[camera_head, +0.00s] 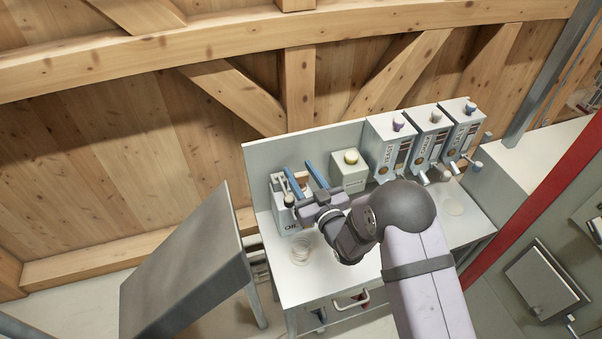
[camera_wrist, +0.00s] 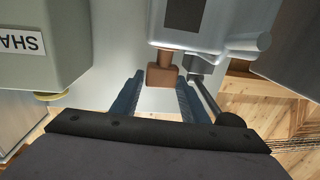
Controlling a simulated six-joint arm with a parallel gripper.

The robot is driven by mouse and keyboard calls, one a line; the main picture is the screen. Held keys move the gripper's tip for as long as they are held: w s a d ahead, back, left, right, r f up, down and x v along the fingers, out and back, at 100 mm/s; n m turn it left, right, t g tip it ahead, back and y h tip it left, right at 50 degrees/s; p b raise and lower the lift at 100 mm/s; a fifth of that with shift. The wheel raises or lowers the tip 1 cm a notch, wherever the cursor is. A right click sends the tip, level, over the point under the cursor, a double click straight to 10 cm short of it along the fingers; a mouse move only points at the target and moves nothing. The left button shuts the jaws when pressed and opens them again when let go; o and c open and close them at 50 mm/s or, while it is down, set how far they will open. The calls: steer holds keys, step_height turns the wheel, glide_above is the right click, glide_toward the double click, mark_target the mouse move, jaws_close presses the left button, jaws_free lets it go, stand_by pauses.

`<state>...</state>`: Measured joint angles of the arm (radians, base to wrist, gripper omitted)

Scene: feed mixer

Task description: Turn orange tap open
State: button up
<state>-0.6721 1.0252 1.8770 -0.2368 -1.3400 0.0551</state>
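The orange tap (camera_wrist: 163,76) shows in the wrist view as a brown-orange block below a pale dispenser body (camera_wrist: 192,33). My gripper (camera_wrist: 160,78) is open, with one blue finger on each side of the tap. The tap appears between the two fingertips, with a visible gap to the left finger; whether the right finger touches it I cannot tell. In the head view my gripper (camera_head: 302,168) is at the left end of the bench, over the white container marked OIL (camera_head: 283,217).
The bench (camera_head: 325,285) also holds a pale box with a yellow knob (camera_head: 350,172) and several tall dispensers (camera_head: 388,148) to the right. A grey slanted panel (camera_head: 185,270) stands left of the bench. In the wrist view, a labelled grey body (camera_wrist: 40,45) is at left.

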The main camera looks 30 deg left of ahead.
steer(key=shift+d, duration=0.1)
steer(key=shift+s+d+f+b, duration=0.1)
steer(key=shift+s+d+b, duration=0.35)
steer(key=shift+d, duration=0.1)
steer(key=shift+b+v, duration=1)
steer(key=shift+v, duration=1.85)
steer(key=w+d+f+m+h, duration=0.1)
steer(key=w+d+m+h, duration=0.2)
steer(key=d, duration=0.4)
steer(key=w+d+f+m+h, duration=0.1)
steer(key=w+d+f+h, duration=0.2)
steer(key=d, duration=0.4)
steer(key=s+d+m+g+h, duration=0.3)
steer(key=d+h, duration=0.3)
steer(key=d, duration=0.6)
steer(key=s+d+m+g+h, duration=0.2)
steer(key=s+d+g, duration=0.2)
steer(key=s+d, duration=0.55)
steer(key=s+d+r+m+g, duration=0.1)
steer(key=s+g, duration=0.3)
steer(key=s, duration=0.8)
steer(key=shift+d+r, duration=0.35)
steer(key=shift+d, duration=0.1)
